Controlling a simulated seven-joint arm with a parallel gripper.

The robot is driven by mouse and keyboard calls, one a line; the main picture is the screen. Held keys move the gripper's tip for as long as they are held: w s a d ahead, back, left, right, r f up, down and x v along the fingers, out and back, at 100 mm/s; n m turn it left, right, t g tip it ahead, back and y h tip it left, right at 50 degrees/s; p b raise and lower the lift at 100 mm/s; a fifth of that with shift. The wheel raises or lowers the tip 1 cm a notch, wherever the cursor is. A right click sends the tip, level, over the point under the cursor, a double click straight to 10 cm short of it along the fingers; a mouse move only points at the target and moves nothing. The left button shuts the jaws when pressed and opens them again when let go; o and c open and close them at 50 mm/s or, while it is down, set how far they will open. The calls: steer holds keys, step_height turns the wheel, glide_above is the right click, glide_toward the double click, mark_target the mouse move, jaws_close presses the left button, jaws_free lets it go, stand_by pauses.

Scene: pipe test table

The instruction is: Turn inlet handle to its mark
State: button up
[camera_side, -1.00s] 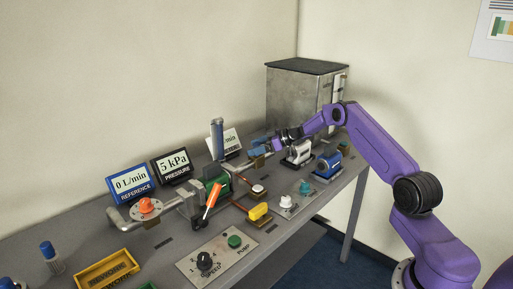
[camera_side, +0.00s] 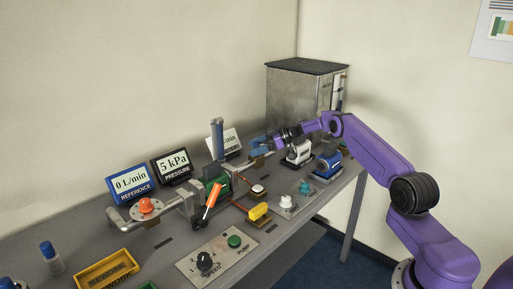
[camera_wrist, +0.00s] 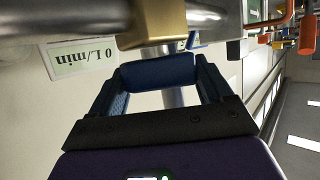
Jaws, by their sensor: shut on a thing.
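A blue handle, apparently the inlet handle (camera_wrist: 158,72), spans between my gripper's fingers (camera_wrist: 160,88) in the wrist view. A brass-coloured valve body (camera_wrist: 158,22) on a metal pipe is just beyond it. In the side view the gripper (camera_side: 277,142) is at the far end of the pipe line, close to the valve, in front of the metal cabinet. My gripper is shut on the blue handle. I cannot make out the handle's mark in either view.
An orange handle (camera_side: 211,197) and an orange knob (camera_side: 146,206) sit along the pipe. Reference (camera_side: 131,183) and pressure (camera_side: 172,165) displays stand behind. A white device (camera_side: 299,153) and a blue device (camera_side: 328,164) are close to my gripper. The metal cabinet (camera_side: 293,95) stands behind.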

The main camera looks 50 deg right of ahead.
steer(key=o, duration=1)
steer(key=shift+c, duration=0.2)
steer(key=v, duration=1.2)
steer(key=shift+r, duration=0.1)
